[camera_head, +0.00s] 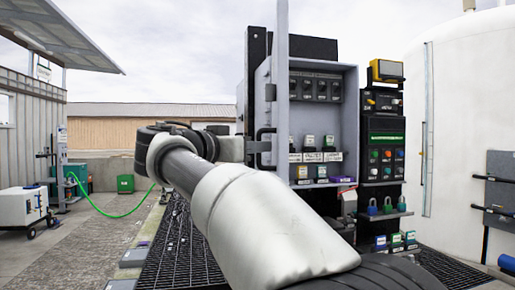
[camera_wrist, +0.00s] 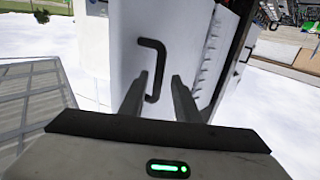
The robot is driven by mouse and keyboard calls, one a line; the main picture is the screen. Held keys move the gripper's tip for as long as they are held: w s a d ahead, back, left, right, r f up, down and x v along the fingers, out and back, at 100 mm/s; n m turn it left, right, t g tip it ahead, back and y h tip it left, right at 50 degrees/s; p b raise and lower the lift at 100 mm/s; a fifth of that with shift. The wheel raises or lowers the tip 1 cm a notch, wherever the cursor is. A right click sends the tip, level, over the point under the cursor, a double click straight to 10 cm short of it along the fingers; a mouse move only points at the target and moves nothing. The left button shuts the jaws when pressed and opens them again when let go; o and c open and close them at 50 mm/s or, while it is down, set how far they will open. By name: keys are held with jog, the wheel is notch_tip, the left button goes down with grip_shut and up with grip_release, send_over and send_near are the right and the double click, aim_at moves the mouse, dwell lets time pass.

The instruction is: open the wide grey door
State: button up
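The wide grey door (camera_head: 281,75) stands swung out from the grey cabinet, seen nearly edge-on in the head view. Its black bar handle (camera_head: 263,136) is on the door's left face. In the wrist view the door's pale face (camera_wrist: 128,40) fills the upper middle, with the black handle (camera_wrist: 158,70) on it. My gripper (camera_wrist: 158,88) is open, its two fingers apart. The lower end of the handle shows between them in the picture; I see no finger clearly touching it. In the head view my gripper (camera_head: 260,147) is beside the handle, partly hidden by my arm.
The open cabinet (camera_head: 347,95) shows breakers and several labelled switches inside. A control panel column (camera_head: 385,135) stands right of it, before a white tank (camera_head: 460,130). Dark floor grating (camera_head: 180,250) lies below. Open paving (camera_head: 75,245) is at the left.

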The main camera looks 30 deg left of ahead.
jog(key=s+a, duration=0.2)
jog(key=s, duration=1.3)
jog(key=shift+s+a, duration=0.15)
jog(key=shift+s, duration=0.2)
jog(key=w+d+f+n+g+h, duration=0.1)
jog(key=w+d+f+g, duration=0.2)
jog(key=d, duration=0.4)
jog(key=w+d+f+n+g, duration=0.1)
jog(key=w+d+f, duration=0.2)
jog(key=w+d, duration=0.4)
jog(key=s+d+f+n+g, duration=0.15)
jog(key=d+f, duration=0.25)
jog(key=d, duration=0.5)
jog(key=d+f+g, duration=0.3)
jog(key=d+f, duration=0.2)
jog(key=d, duration=0.4)
jog(key=s+d+f+m+g+y, duration=0.2)
jog(key=s+d+f+g+y, duration=0.2)
jog(key=s+d+f, duration=1.45)
notch_tip(320, 180, up, 18)
jog(key=w+a+p, duration=0.1)
jog(key=a+p, duration=0.1)
jog(key=p, duration=1.7)
jog(key=shift+a+f, duration=0.15)
jog(key=shift+a, duration=0.25)
